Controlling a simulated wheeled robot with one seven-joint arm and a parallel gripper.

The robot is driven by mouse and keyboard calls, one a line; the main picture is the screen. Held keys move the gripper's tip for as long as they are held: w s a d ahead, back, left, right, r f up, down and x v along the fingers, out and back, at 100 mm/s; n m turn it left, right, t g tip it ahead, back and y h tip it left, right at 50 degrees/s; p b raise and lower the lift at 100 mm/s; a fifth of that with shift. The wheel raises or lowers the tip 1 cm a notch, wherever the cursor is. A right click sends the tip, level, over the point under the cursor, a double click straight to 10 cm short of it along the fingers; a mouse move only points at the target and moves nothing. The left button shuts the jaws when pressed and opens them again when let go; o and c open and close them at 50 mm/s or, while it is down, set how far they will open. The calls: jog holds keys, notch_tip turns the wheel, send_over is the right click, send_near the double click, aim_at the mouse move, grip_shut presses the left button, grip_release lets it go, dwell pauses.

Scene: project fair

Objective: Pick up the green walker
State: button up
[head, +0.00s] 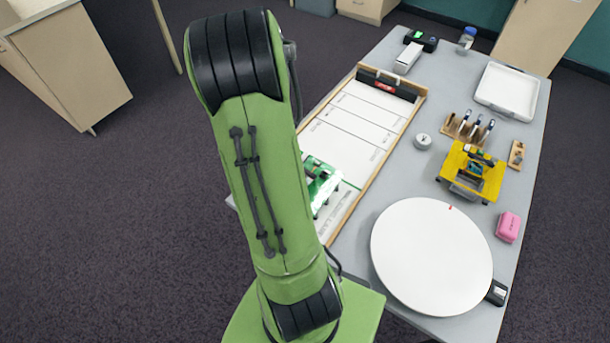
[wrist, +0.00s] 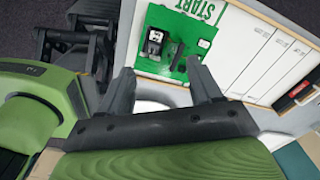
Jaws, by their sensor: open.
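The green walker (head: 322,187) stands at the near end of a white lane board (head: 352,133), and my arm hides its left part in the head view. My gripper is hidden in the head view.
A large white disc (head: 432,256) lies right of the lane. A yellow walker (head: 462,163), a tool rack (head: 466,129), a pink block (head: 508,226) and a white tray (head: 505,92) stand farther right. A dark bar (head: 386,84) closes the lane's far end.

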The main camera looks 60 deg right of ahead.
jog(key=s+d+f+m+g, duration=0.1)
jog(key=s+d+f+m, duration=0.4)
jog(key=d+m, duration=0.1)
jog(key=shift+y, duration=0.3)
jog(key=f, duration=0.5)
jog(key=s+f+b, duration=0.1)
jog(key=f, duration=0.9)
jog(key=shift+s+a+f+b, duration=0.2)
jog(key=shift+s+f+b, duration=0.05)
jog(key=shift+s+b, duration=0.1)
jog(key=shift+r, duration=0.1)
jog(key=c, duration=0.9)
